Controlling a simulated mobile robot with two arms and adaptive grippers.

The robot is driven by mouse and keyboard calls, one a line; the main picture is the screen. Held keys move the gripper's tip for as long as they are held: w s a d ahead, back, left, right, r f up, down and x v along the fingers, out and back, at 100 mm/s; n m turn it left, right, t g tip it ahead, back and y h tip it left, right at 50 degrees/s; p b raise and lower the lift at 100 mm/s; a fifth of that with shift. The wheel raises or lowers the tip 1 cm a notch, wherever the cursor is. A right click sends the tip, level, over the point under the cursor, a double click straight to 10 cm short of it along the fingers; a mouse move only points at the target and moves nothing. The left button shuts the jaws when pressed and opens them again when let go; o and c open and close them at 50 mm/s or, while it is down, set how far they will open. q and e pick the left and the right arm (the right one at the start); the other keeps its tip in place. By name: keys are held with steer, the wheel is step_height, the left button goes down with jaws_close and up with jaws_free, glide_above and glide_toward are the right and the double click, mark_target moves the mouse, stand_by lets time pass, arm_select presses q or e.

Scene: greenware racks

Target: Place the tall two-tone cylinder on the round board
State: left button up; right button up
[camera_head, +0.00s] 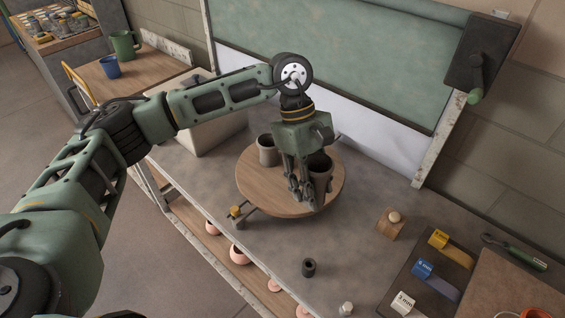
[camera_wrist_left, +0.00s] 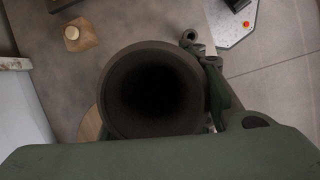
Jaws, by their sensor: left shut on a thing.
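My left gripper (camera_head: 309,182) is shut on the tall cylinder (camera_head: 321,174), a grey-brown, open-topped vessel with a dark inside. The gripper's fingers hide part of it, so its two tones are hard to make out. It looks upright over the right part of the round board (camera_head: 258,190), a wooden disc; I cannot tell whether its base touches. In the left wrist view the cylinder's dark round mouth (camera_wrist_left: 155,90) fills the middle, and a sliver of the board (camera_wrist_left: 90,126) shows at its lower left. My right gripper is not in view.
A small dark cylinder (camera_head: 309,267) and a wooden block with a round knob (camera_head: 391,223) stand on the grey table. Labelled yellow, blue and white blocks (camera_head: 438,238) lie at the right. A green-and-white screen (camera_head: 340,60) rises behind.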

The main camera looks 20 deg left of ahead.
arm_select(q)
steer(key=w+d+r+n+t, duration=0.2)
steer(key=w+d+n+t, duration=0.3)
steer(key=w+n, duration=0.6)
steer(key=s+a+f+p, duration=0.1)
steer(key=a+f, duration=0.1)
steer(key=a, duration=0.2)
steer(key=a+f+n+p, duration=0.1)
steer(key=a+f, duration=0.1)
steer(key=a, duration=0.1)
steer(key=s+a+f+n+p, duration=0.1)
steer(key=a+f, duration=0.2)
steer(key=a, duration=0.1)
steer(key=shift+s+a+p, duration=0.3)
steer(key=shift+p, duration=0.1)
step_height(320, 180, down, 4)
steer(key=shift+r+p, duration=0.25)
steer(key=shift+p, duration=0.55)
steer(key=shift+f, duration=0.4)
steer(key=o, duration=1.3)
steer(key=shift+o, duration=0.2)
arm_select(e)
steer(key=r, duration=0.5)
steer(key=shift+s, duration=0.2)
